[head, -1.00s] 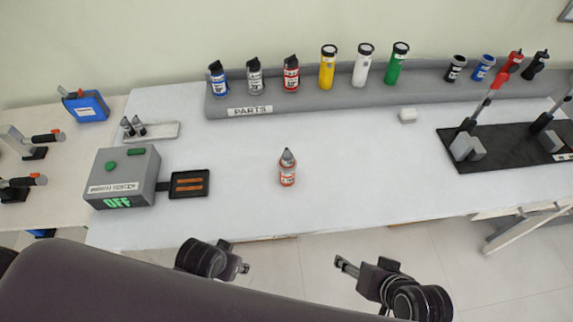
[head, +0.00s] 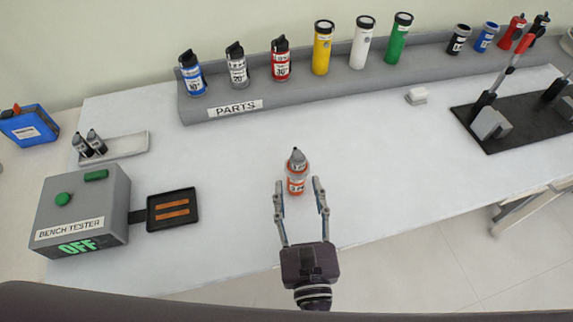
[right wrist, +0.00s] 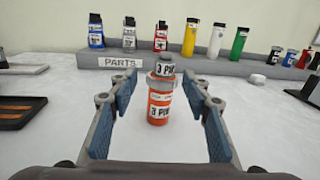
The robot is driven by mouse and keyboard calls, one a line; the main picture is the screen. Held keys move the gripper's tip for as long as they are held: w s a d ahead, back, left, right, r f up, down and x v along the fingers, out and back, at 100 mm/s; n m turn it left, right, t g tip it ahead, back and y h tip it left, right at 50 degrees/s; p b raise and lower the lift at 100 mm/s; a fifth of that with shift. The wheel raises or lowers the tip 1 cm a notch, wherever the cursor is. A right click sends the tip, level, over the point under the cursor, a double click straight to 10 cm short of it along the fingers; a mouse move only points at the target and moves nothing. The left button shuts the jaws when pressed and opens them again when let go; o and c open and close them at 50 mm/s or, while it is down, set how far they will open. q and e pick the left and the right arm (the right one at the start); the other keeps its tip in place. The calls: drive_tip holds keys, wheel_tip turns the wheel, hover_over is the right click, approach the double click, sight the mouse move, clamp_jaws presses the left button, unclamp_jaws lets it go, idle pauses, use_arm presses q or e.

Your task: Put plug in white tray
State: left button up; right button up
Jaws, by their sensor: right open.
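The plug (head: 296,172) is an orange cylinder with a grey collar and top. It stands upright on the white table near its front edge. In the right wrist view the plug (right wrist: 160,95) shows a "3 PIN" label. My right gripper (head: 299,186) is open, its fingers on either side of the plug's lower part, with a gap showing on both sides. In the right wrist view the gripper (right wrist: 161,102) has the plug centred near its fingertips. My left gripper is out of view.
A grey bench tester (head: 82,210) reading "OFF" stands front left, with a black socket pad (head: 173,208) beside it. A grey PARTS rack (head: 290,91) with several cylinders runs along the back. A black fixture board (head: 520,120) is at right.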

sight(299, 168)
drive_tip(key=shift+w+d+f+m+h, duration=0.1)
drive_tip(key=shift+f+m+h, duration=0.2)
drive_tip(key=shift+m, duration=0.2)
drive_tip(key=shift+w+r+p, duration=0.15)
drive_tip(key=shift+w+p, duration=0.15)
drive_tip(key=w+p, duration=0.1)
drive_tip(key=w, duration=0.1)
drive_tip(key=w+p, duration=0.1)
drive_tip(key=w, duration=0.1)
drive_tip(key=w+p, duration=0.1)
drive_tip(key=w, duration=0.1)
drive_tip(key=shift+w+a+r, duration=0.2)
drive_tip(key=shift+a+r, duration=0.1)
drive_tip(key=shift+w+f, duration=0.15)
drive_tip(key=shift+w, duration=0.15)
drive_tip(key=shift+s, duration=0.1)
drive_tip(key=shift+c, duration=0.4)
clamp_jaws()
